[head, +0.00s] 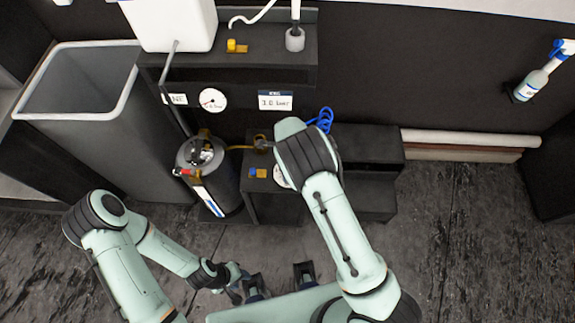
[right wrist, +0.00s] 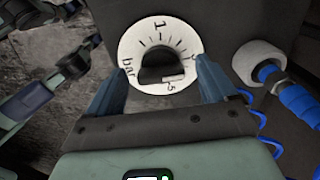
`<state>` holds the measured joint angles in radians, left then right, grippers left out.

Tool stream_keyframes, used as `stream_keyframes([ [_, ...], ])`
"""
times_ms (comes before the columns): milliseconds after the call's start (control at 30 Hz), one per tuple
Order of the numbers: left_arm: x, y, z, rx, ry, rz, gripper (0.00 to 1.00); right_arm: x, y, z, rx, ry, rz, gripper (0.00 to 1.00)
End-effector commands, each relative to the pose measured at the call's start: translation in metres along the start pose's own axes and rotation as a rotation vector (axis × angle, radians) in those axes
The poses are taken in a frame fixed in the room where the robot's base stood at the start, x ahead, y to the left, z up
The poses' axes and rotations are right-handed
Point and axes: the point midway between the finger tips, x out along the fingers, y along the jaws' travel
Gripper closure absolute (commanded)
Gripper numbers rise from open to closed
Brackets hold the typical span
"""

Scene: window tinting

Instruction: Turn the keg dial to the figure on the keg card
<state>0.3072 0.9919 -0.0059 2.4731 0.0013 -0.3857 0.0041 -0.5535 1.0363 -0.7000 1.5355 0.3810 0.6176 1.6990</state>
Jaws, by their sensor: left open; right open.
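The keg card (head: 275,101), white with a blue header, reads "3.0 bar" on the dark panel. The keg dial (right wrist: 160,42) is a white disc with a black knob (right wrist: 158,66); "1" is at its top and "bar" at its left. A small white mark sits at the knob's lower right; its exact reading is unclear. My right gripper (right wrist: 160,60) is open, its fingers on either side of the knob, with no clear contact. In the head view my right arm hides that gripper and most of the dial (head: 280,177). My left gripper (head: 280,279) is open and empty, low over the floor.
A black keg (head: 226,184) with brass fittings stands left of the dial's box. A round gauge (head: 212,100) is above it. A grey bin (head: 75,120) stands at the left. A blue coiled hose (head: 320,120) is beside my right arm. The floor at right is clear.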

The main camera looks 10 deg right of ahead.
Motion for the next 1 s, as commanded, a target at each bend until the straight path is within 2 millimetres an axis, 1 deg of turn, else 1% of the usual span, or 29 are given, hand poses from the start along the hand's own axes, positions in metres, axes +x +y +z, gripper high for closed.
stream_keyframes([
  [167,-0.003,0.002,-0.001,0.001,0.002,0.001,0.57,-0.034,-0.001,0.001,0.000,-0.004,-0.005,0.15],
  [400,-0.009,0.004,-0.002,0.002,0.005,0.002,0.57,-0.089,-0.001,0.001,0.000,-0.004,-0.004,0.15],
  [533,-0.012,0.005,-0.003,0.002,0.006,0.002,0.57,-0.111,-0.001,0.001,-0.001,-0.003,-0.004,0.15],
  [700,-0.014,0.006,-0.004,0.003,0.007,0.002,0.57,-0.126,-0.001,0.000,0.001,-0.002,-0.002,0.15],
  [1000,-0.014,0.006,-0.004,0.003,0.007,0.002,0.57,-0.129,0.000,0.000,0.001,-0.001,-0.001,0.15],
])
